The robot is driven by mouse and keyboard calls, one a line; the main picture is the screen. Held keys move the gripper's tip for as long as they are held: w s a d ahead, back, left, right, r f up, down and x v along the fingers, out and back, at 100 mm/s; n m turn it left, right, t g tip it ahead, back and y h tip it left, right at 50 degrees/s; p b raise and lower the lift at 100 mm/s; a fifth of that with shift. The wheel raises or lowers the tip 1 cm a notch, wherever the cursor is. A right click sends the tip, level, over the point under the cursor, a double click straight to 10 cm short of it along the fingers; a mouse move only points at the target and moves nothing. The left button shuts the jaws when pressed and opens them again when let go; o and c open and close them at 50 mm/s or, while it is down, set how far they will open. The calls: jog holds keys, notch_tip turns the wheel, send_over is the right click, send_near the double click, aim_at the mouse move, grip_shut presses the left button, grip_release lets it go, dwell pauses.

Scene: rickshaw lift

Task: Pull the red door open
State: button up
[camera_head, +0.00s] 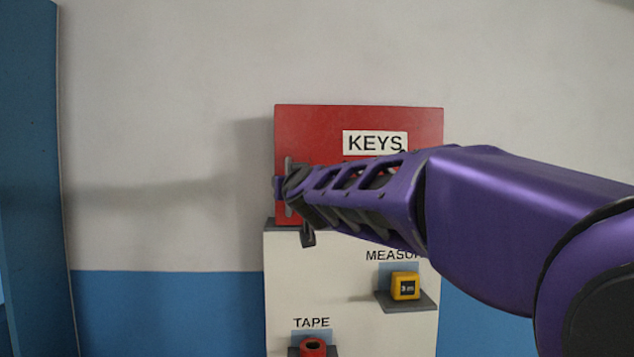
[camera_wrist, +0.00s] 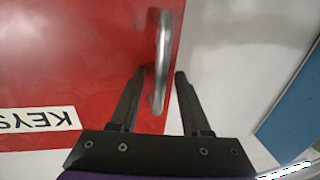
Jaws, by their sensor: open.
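The red door (camera_head: 310,130) with a white KEYS label is the front of a small box on the wall, and it looks shut. In the wrist view the door (camera_wrist: 80,60) fills the left side, with its label upside down. A grey metal bar handle (camera_wrist: 163,45) stands near the door's edge; part of it also shows in the head view (camera_head: 289,207). My gripper (camera_wrist: 160,73) is open, one finger on each side of the handle, with gaps to the bar visible. In the head view my gripper (camera_head: 290,185) covers part of the handle.
Below the door is a white panel (camera_head: 330,285) with a yellow tape measure (camera_head: 405,286) on a shelf and a red tape roll (camera_head: 313,347) lower down. A blue upright surface (camera_head: 30,150) stands at the far left. The wall between is bare.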

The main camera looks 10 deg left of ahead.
grip_shut()
dwell(1.3)
